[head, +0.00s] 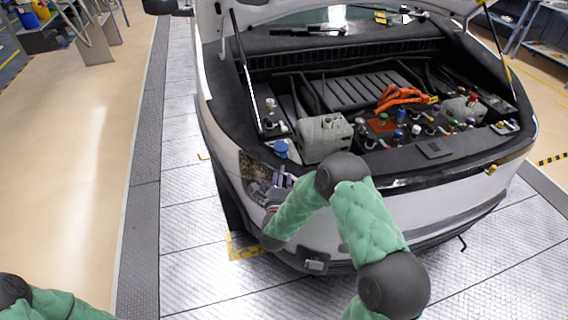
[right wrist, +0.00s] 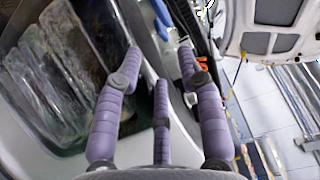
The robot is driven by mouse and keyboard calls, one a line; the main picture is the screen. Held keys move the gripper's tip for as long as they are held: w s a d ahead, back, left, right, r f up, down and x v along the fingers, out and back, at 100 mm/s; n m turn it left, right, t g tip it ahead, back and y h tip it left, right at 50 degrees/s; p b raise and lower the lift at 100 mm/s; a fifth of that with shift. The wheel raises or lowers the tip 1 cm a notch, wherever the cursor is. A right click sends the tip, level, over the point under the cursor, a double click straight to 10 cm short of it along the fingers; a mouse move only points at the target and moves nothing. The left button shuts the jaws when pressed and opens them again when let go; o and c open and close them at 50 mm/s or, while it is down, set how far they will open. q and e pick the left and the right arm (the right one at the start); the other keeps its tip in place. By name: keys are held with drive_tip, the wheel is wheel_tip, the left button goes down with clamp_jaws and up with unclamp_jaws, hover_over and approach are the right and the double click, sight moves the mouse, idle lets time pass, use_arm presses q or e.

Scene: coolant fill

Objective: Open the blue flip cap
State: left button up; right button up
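The blue flip cap (head: 281,147) sits at the front left corner of the car's open front bay, on a pale neck. It looks closed, but it is small. A blue part that looks like the cap shows at the top of the right wrist view (right wrist: 160,14), beyond the fingertips. My right gripper (head: 281,178) is just in front of and below the cap, over the headlight corner, apart from it. In the right wrist view its purple fingers (right wrist: 160,58) are spread with nothing between them. My left gripper is out of view.
The headlight (right wrist: 70,65) and bumper (head: 430,210) are close to my right gripper. A grey reservoir (head: 325,138) stands right of the cap. A hood strut (head: 244,70) rises behind it. Orange cables (head: 403,97) lie farther right.

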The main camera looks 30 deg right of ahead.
sight(285, 153)
drive_tip(key=b+x, duration=0.1)
drive_tip(key=x, duration=0.6)
drive_tip(key=shift+w+d, duration=0.2)
clamp_jaws()
